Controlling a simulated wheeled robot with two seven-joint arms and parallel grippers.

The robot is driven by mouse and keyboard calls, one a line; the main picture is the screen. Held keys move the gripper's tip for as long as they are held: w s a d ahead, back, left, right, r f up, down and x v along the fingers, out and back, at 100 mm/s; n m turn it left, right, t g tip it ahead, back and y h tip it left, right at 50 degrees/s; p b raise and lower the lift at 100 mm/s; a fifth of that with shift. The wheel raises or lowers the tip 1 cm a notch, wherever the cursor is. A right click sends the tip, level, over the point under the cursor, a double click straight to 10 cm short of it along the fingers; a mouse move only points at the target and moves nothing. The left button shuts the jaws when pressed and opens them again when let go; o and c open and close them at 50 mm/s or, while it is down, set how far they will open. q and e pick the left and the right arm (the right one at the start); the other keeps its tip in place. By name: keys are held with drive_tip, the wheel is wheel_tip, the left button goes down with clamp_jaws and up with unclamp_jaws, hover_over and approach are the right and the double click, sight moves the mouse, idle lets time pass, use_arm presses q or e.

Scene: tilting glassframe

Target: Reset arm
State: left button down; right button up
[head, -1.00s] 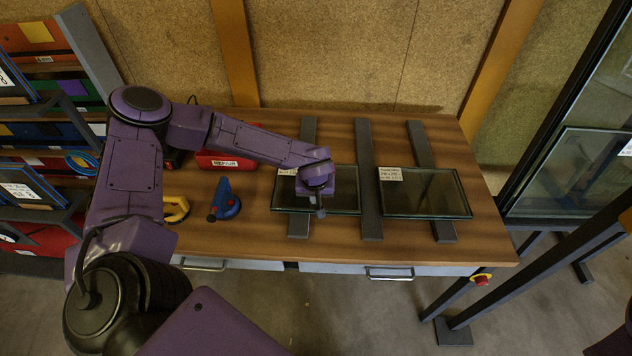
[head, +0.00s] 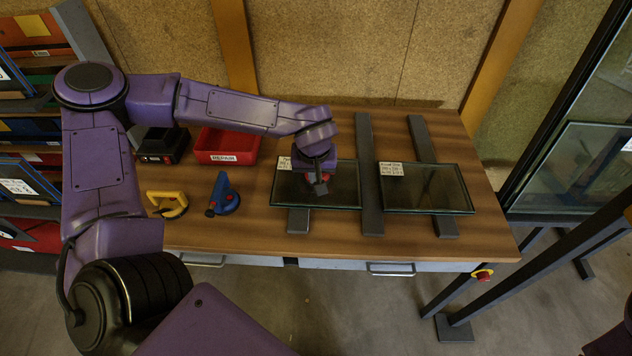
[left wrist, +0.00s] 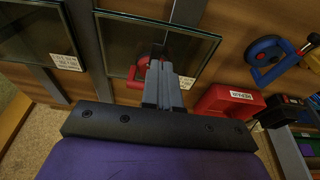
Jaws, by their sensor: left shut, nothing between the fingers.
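My left gripper (head: 320,187) is over the left glass pane (head: 342,190) on the table. Its fingers are closed together in the left wrist view (left wrist: 163,85), with nothing between them. A red round-ended object (left wrist: 138,75) shows beside and behind the fingers, by the left pane; a bit of red also shows beside the gripper in the head view. Whether the fingers touch it cannot be told. My right gripper is not in view.
The right glass pane (head: 428,188) rests on dark strips on the wooden table (head: 260,225). A blue suction lifter (head: 224,195), a yellow lifter (head: 168,204), a red bin (head: 227,146) and a black box (head: 163,146) stand left. A glass frame (head: 585,175) stands right.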

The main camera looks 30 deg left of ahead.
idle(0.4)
use_arm(q)
drive_tip(key=s+d+f+t+y, duration=0.1)
drive_tip(key=s+f+y, duration=0.1)
drive_tip(key=s+f, duration=0.5)
drive_tip(key=s+f+y, duration=0.2)
drive_tip(key=s+f, duration=0.3)
drive_tip(key=f, duration=0.4)
drive_tip(key=s+a+f+h, duration=0.1)
drive_tip(key=s+f, duration=0.2)
drive_tip(key=s, duration=0.3)
drive_tip(key=s+a+f+h, duration=0.1)
drive_tip(key=s+f, duration=0.2)
drive_tip(key=s, duration=0.4)
wheel_tip(320, 180, down, 9)
drive_tip(key=b, duration=0.9)
drive_tip(key=shift+s, duration=0.35)
